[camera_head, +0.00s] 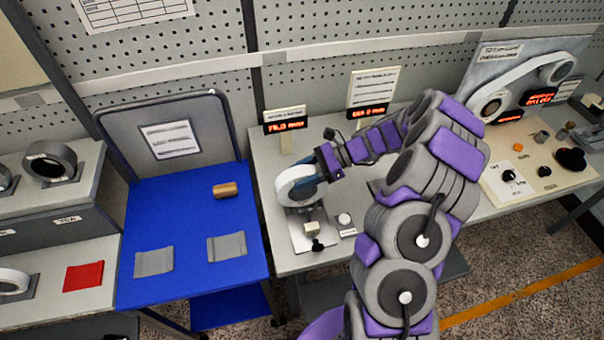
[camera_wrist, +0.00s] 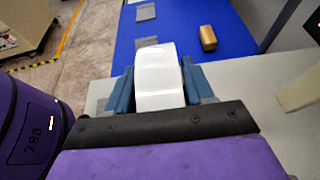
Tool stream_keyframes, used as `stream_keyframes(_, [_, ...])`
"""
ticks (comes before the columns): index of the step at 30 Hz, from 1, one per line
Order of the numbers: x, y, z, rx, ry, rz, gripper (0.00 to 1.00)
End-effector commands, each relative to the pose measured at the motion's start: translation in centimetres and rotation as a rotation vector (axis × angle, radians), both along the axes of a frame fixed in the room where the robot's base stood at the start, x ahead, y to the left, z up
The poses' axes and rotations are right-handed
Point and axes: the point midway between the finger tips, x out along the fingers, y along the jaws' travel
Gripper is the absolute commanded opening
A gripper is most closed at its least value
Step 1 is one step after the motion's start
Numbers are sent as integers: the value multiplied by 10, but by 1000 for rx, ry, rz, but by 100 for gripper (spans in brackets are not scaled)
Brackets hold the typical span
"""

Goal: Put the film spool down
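The film spool (camera_head: 291,186) is a white ring-shaped roll with a dark hole. My gripper (camera_head: 322,172) has its blue fingers at the spool's right side in the head view. In the wrist view the white spool (camera_wrist: 157,75) sits between the two blue fingers, one on each side, which look closed against it. The spool is over the left part of the grey table, just above or at a small metal fixture (camera_head: 302,236) with a black knob. I cannot tell whether it touches the fixture.
A blue cart (camera_head: 195,270) stands at left with two grey pads (camera_head: 154,262) and a brown cylinder (camera_head: 225,190). A shelf at far left holds a dark roll (camera_head: 50,160) and a red pad (camera_head: 84,276). Two red-digit displays (camera_head: 285,126) stand behind the spool. A belt machine (camera_head: 521,85) stands right.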

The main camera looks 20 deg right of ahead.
Motion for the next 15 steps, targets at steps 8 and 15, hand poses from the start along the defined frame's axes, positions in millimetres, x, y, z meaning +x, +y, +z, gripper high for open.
stream_keyframes(8, [0, 0, 0, 0, 1, 0, 73])
stream_keyframes(15, [0, 0, 2, -1, 0, -1, 73])
